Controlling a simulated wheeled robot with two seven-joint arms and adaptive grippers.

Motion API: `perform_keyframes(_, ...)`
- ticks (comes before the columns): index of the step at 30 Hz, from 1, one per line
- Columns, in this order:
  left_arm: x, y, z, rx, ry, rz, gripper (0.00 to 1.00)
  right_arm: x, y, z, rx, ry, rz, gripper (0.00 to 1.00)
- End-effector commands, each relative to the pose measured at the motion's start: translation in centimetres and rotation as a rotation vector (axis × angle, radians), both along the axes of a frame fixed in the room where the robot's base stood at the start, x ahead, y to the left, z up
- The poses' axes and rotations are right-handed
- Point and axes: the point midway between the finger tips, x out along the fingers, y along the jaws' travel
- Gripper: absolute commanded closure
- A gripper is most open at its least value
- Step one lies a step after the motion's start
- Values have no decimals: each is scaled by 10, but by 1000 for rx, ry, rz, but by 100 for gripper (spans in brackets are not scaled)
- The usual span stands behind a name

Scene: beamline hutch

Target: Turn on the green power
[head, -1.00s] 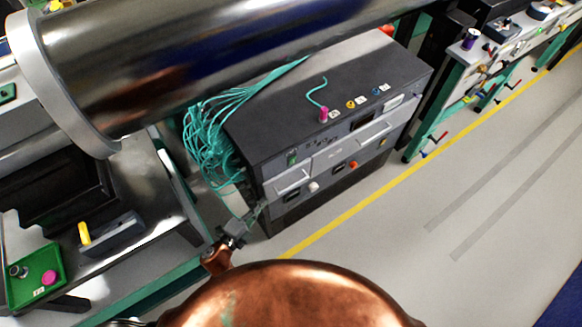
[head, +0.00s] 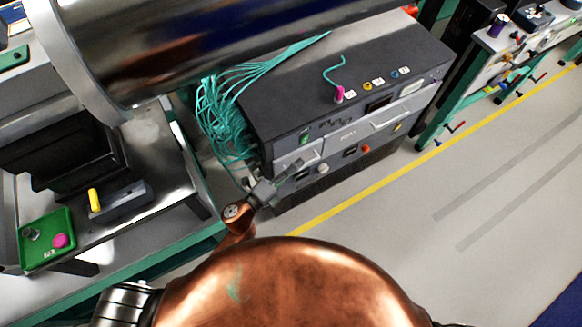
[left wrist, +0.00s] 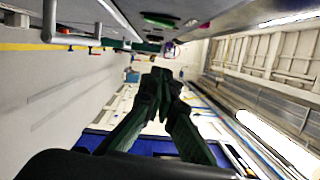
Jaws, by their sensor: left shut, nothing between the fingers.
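The green power switch (head: 304,138) is a small green rocker at the upper left of the front of the dark grey cabinet (head: 345,88). My left gripper (head: 296,170) is in front of the cabinet's left part, below and slightly left of the switch in the head view. Its fingers are shut and empty. In the left wrist view, the shut dark fingertips (left wrist: 162,74) point along the cabinet front, and a green patch (left wrist: 160,20) shows above them on that face. Whether the fingers touch the cabinet cannot be told. My right gripper is out of view.
A white knob (head: 323,168) and a red knob (head: 366,149) sit lower on the front, among drawer handles. Teal cables (head: 225,115) hang at the cabinet's left side. A large metal cylinder (head: 210,40) spans above. A green tray (head: 47,241) lies at left. Floor at right is clear.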

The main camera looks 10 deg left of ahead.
Motion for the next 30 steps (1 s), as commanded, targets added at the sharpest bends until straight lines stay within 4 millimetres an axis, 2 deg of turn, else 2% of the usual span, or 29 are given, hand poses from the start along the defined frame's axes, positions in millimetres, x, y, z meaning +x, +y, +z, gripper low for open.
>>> perform_keyframes(8, 44, -38, 2, -1, -1, -1, 100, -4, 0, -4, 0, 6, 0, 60)
perform_keyframes(10, 53, -26, 3, 4, -1, 1, 100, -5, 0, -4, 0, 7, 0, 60)
perform_keyframes(16, 70, -14, 5, 1, 0, 1, 100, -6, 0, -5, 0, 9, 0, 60)
perform_keyframes(30, 74, -11, 7, -1, 3, 1, 100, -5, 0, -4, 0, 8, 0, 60)
